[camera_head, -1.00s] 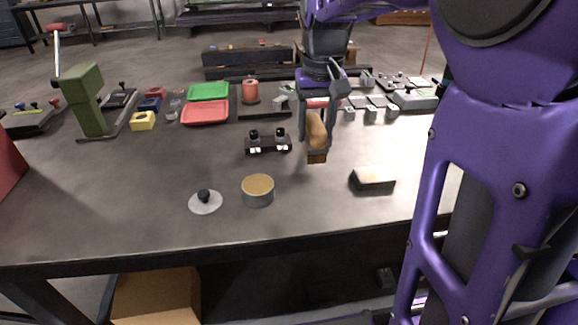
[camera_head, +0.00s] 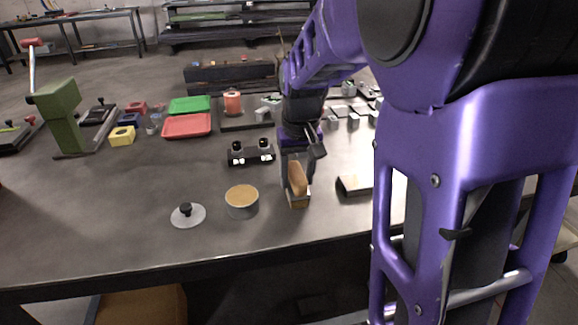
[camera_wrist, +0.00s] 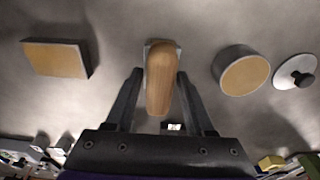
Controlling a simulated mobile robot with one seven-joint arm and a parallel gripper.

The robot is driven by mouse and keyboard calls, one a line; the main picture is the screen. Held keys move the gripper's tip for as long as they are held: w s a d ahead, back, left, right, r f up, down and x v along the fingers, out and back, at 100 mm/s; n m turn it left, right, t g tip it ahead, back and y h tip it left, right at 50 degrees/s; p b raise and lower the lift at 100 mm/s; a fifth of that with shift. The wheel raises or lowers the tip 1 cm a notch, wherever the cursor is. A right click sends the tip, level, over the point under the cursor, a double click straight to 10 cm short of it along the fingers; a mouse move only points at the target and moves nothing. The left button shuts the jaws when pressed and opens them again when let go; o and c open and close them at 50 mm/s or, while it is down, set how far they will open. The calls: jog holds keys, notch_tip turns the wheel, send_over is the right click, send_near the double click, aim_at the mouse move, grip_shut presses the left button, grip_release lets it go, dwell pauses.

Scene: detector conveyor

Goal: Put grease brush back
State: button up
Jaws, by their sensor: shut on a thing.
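My gripper (camera_head: 298,170) is shut on the grease brush (camera_head: 298,182), which has a light wooden handle and points downward. In the wrist view the handle (camera_wrist: 160,78) stands between the two fingers (camera_wrist: 158,100). The brush is just above or on the table, between a round grey tin (camera_head: 240,207) with a tan filling and a dark rectangular block (camera_head: 358,186). In the wrist view the block has a tan face (camera_wrist: 55,60). The brush's lower end is partly hidden there, and I cannot tell whether it touches the table.
A grey lid (camera_head: 187,218) with a black knob lies left of the tin. A black fixture with two knobs (camera_head: 250,155) stands behind. Red (camera_head: 187,125) and green (camera_head: 189,104) trays and a green press (camera_head: 62,118) are farther back. The near table strip is clear.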

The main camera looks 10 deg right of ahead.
jog(key=shift+f, duration=0.15)
jog(key=o, duration=1.3)
notch_tip(320, 180, up, 12)
jog(key=s+p, duration=0.1)
jog(key=p, duration=0.1)
jog(key=shift+s, duration=0.2)
jog(key=shift+w, duration=0.1)
